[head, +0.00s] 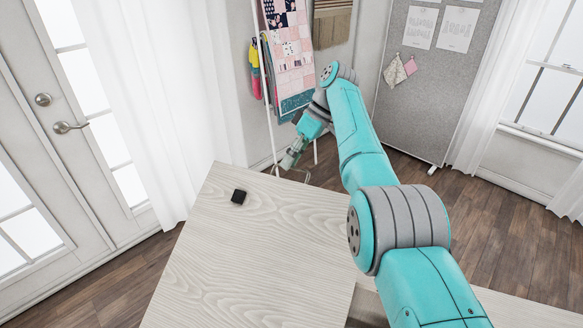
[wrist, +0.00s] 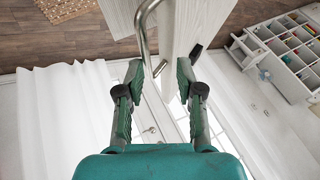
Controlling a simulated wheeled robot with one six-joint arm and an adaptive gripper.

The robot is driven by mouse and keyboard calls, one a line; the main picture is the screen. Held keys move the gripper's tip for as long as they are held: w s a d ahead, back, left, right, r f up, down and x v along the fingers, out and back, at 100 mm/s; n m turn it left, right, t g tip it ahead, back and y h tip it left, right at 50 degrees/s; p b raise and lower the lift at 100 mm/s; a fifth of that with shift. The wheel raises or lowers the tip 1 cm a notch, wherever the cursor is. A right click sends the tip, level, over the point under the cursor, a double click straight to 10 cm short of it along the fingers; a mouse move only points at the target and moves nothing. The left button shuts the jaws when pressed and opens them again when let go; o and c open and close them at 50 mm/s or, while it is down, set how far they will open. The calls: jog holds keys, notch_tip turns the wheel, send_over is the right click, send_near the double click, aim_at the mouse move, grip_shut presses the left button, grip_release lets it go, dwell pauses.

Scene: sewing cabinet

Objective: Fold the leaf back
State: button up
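The pale wood-grain leaf (head: 265,240) lies flat across the lower middle of the head view, and part of pale wood-grained paneling (wrist: 203,22) shows at the top of the wrist view. A bent metal bar handle (wrist: 142,38) reaches down in the wrist view, its end between or just beyond my fingertips; I cannot tell if it touches them. My gripper (wrist: 160,78) is open, with its two fingers apart and nothing clamped. In the head view my gripper (head: 290,160) is beyond the leaf's far edge, partly blurred into the background.
White curtains (head: 150,90) and a glazed door (head: 60,130) stand at left. A fabric rack (head: 290,60) and grey board (head: 425,80) stand behind. A compartment drawer (wrist: 285,50) shows in the wrist view.

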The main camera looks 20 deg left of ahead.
notch_tip(320, 180, up, 7)
jog(key=shift+f, duration=0.15)
